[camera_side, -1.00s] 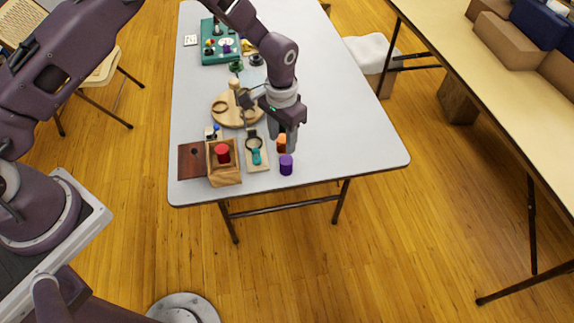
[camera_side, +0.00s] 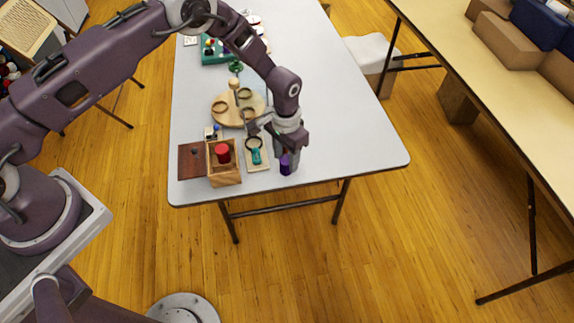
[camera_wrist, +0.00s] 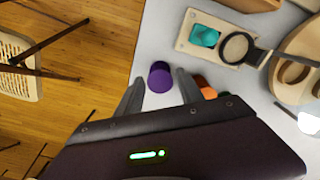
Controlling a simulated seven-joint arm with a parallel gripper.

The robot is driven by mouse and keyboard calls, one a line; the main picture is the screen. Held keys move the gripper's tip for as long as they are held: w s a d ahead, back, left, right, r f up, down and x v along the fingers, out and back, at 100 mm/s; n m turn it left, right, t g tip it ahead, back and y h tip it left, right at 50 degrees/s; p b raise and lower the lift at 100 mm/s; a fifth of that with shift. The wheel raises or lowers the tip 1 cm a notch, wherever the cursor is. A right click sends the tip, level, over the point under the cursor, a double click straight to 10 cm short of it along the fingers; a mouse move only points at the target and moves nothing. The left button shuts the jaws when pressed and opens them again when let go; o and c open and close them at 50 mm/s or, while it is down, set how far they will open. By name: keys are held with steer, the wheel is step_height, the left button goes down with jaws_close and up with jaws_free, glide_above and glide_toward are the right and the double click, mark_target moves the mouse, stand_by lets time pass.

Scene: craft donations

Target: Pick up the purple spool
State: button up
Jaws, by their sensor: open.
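The purple spool (camera_side: 285,165) stands near the front edge of the table, partly covered by my gripper in the side view. In the wrist view the purple spool (camera_wrist: 160,78) shows between and just beyond the fingertips, closer to the right finger. My gripper (camera_side: 287,156) is low over the table with its fingers pointing down. In the wrist view my gripper (camera_wrist: 159,78) is open, with nothing held. I cannot tell whether a finger touches the spool.
An orange spool (camera_wrist: 205,86) is just right of the right finger. A wooden board (camera_side: 257,163) holds a teal item and a black ring. A wooden box (camera_side: 225,177) with a red spool (camera_side: 223,153) stands left. The table's right side is clear.

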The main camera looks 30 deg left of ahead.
mark_target(286, 159)
steer(key=c, duration=0.8)
steer(key=shift+r, duration=3.75)
steer(key=shift+c, duration=0.2)
